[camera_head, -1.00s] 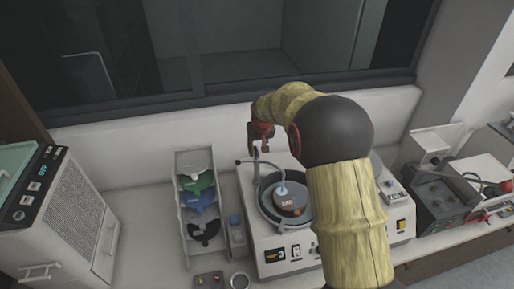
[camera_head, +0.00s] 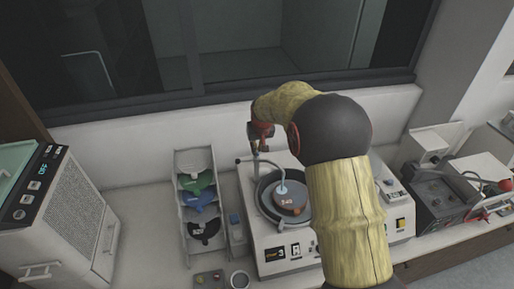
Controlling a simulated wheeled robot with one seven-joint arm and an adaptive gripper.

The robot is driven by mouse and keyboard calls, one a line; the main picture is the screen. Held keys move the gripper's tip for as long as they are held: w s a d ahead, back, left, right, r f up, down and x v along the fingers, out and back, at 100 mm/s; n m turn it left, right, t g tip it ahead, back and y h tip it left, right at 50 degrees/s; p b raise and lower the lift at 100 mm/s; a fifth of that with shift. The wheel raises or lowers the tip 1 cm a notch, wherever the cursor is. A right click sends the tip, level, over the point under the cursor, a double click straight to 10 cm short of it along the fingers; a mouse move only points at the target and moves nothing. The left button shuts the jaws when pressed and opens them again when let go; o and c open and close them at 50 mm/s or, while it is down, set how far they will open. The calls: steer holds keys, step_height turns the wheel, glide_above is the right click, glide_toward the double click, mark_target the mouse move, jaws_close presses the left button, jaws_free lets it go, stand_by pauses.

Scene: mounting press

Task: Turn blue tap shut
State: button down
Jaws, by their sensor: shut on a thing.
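My gripper (camera_head: 258,138), with red fingers, is at the top of the thin grey upright pipe (camera_head: 256,158) beside the round polishing plate (camera_head: 266,210). It is shut on the blue tap there. The fingers hide the tap almost wholly, so its angle cannot be told. The pipe's bent arm reaches over the plate to a pale blue nozzle (camera_head: 282,188) above a dark disc (camera_head: 291,203).
A rack (camera_head: 184,165) with green, blue and black items stands left of the machine (camera_head: 268,240). A grey cup (camera_head: 239,280) is at the front. A vented box (camera_head: 70,210) is far left, and dark equipment (camera_head: 437,197) is right. The bench between box and rack is clear.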

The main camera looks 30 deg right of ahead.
steer(key=shift+m+b, duration=0.3)
steer(key=m+b, duration=0.1)
steer(key=m+h+b, duration=0.1)
steer(key=m+b, duration=0.1)
steer(key=shift+w+a+f+m+g+h+b, duration=0.2)
steer(key=shift+f+m+g+h+b, duration=0.05)
steer(key=shift+m+g+h+b, duration=0.1)
steer(key=m+b, duration=0.2)
steer(key=m+g+h+b, duration=0.1)
steer(key=m+b, duration=0.1)
steer(key=m, duration=0.1)
steer(key=shift+w+a+r+g+b, duration=0.1)
steer(key=shift+w+a+g+b, duration=0.15)
steer(key=shift+b, duration=0.1)
steer(key=m+g+b, duration=0.1)
steer(key=m, duration=0.3)
steer(key=shift+r+h, duration=0.1)
steer(key=shift+h, duration=0.25)
steer(key=m, duration=0.1)
steer(key=m+g, duration=0.1)
steer(key=m, duration=0.1)
steer(key=m+g, duration=0.1)
steer(key=shift+w+m+p, duration=0.25)
steer(key=shift+p, duration=0.1)
steer(key=c, duration=2.1)
jaws_free()
steer(key=shift+o, duration=0.9)
